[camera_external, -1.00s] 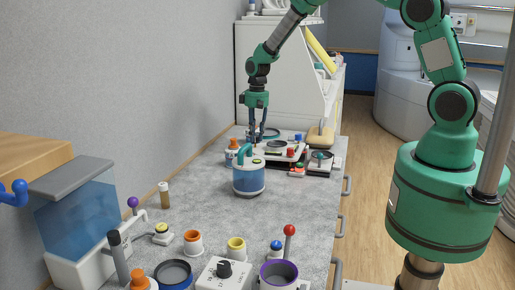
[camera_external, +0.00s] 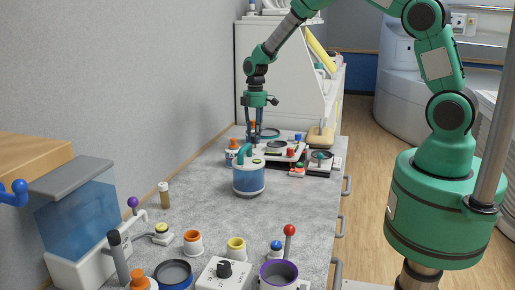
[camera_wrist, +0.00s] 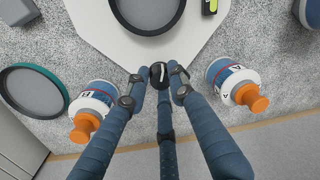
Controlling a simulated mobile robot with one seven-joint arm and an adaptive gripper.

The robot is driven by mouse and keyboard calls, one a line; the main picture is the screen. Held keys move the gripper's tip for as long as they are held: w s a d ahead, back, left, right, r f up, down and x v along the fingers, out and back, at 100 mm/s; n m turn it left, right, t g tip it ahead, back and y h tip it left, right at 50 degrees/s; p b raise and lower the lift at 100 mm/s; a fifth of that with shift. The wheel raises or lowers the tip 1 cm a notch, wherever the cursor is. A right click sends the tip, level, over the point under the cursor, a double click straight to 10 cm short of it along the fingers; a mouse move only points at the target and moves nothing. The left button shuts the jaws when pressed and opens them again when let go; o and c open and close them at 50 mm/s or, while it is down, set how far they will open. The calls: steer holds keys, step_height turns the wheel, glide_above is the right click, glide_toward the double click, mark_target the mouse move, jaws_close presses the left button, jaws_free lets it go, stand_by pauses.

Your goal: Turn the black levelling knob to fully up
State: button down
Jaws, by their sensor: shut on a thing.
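The black levelling knob (camera_wrist: 159,73) has a white pointer mark on its top. It sits at the edge of a white balance-like base (camera_wrist: 100,30) with a dark-rimmed round pan (camera_wrist: 147,12). In the wrist view the fingers of my gripper (camera_wrist: 157,77) close around the knob from both sides, with a third finger behind it. My gripper also shows in the external view (camera_external: 256,138), pointing down at the far part of the bench. There the knob is too small and hidden to make out.
Two bottles with orange caps flank the fingers, one left (camera_wrist: 93,108) and one right (camera_wrist: 236,83). A teal-rimmed dish (camera_wrist: 33,90) lies at the left. A blue-and-white jar (camera_external: 249,177) stands nearer on the bench. A wall runs along the bench's left.

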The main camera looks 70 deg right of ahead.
steer(key=n, duration=0.6)
steer(key=shift+s+f+n+b, duration=0.25)
steer(key=shift+n+b, duration=0.05)
steer(key=shift+b, duration=0.1)
steer(key=c, duration=1.5)
jaws_free()
steer(key=shift+r, duration=0.1)
steer(key=shift+w, duration=0.1)
steer(key=shift+r, duration=0.15)
steer(key=shift+w+r, duration=0.1)
steer(key=shift+r, duration=0.35)
steer(key=r, duration=0.7)
steer(key=d+r, duration=0.1)
steer(key=r, duration=0.2)
steer(key=shift+w+r, duration=0.2)
steer(key=shift+r, duration=0.2)
